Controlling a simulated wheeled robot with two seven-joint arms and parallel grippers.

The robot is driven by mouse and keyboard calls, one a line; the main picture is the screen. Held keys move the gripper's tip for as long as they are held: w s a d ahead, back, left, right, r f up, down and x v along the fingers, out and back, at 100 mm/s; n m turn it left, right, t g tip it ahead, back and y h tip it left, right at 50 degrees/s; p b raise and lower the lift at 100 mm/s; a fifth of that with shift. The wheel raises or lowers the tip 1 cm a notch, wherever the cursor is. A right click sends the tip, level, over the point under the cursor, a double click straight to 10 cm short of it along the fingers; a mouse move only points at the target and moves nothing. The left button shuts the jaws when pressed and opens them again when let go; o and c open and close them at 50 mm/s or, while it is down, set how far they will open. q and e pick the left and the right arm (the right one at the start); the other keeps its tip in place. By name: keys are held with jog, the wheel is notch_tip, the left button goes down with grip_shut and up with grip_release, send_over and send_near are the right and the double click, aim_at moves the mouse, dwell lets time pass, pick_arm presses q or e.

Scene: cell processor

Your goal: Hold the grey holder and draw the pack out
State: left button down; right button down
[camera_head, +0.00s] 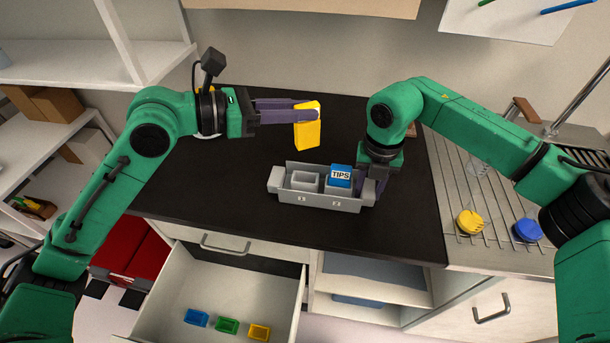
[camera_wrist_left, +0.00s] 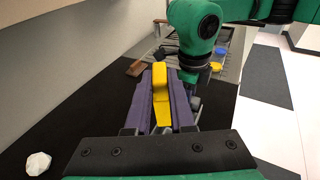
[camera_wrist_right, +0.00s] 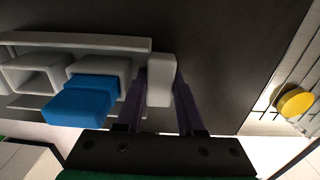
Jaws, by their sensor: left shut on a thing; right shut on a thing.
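The grey holder (camera_head: 318,200) stands on the black counter, with grey compartments and a blue pack marked TIPS (camera_head: 340,176) in its right part. My right gripper (camera_head: 374,190) is shut on the holder's right end; the right wrist view shows the grey end block (camera_wrist_right: 161,80) between its fingers and the blue pack (camera_wrist_right: 80,100) beside it. My left gripper (camera_head: 311,113) is shut on a yellow pack (camera_head: 307,136), held in the air above and behind the holder. The yellow pack (camera_wrist_left: 161,95) also shows between the fingers in the left wrist view.
An open drawer (camera_head: 225,290) below the counter holds small blue, green and yellow bins. The ribbed steel drainer (camera_head: 490,195) at the right carries a yellow lid (camera_head: 470,222) and a blue lid (camera_head: 527,230). The black counter (camera_head: 220,190) left of the holder is clear.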

dwell(0.3)
jog(key=shift+c, duration=2.2)
grip_release()
notch_tip(320, 180, up, 12)
